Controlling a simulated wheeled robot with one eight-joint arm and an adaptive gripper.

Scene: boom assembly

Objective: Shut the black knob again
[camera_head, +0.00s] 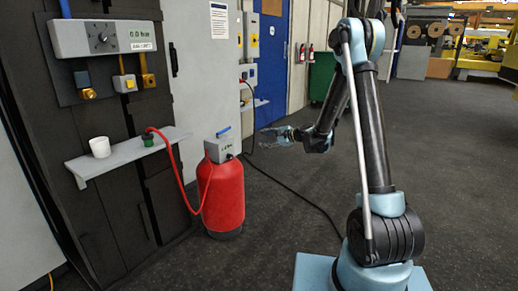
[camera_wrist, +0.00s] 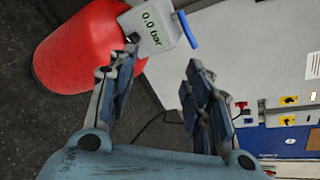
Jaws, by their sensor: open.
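A round black knob (camera_head: 102,38) sits on the front of a light grey wall box (camera_head: 75,38) at the upper left of the head view. The display beside it seems to read 0.0 bar. A smaller dark part (camera_wrist: 133,38) shows on the grey gauge box (camera_wrist: 160,25) of the red tank in the wrist view; I cannot tell whether it is a knob. That display reads 0.0 bar. My gripper (camera_wrist: 160,72) is open and empty, its fingers in front of the gauge box and apart from it. In the head view my gripper (camera_head: 277,135) is right of the tank, far from the wall knob.
The red tank (camera_head: 222,198) stands on the floor with a blue handle (camera_head: 222,131) on top. A red hose (camera_head: 181,180) runs to a green fitting (camera_head: 148,140) on a shelf (camera_head: 128,154) with a white cup (camera_head: 100,147). A black cable crosses the floor. The floor at right is clear.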

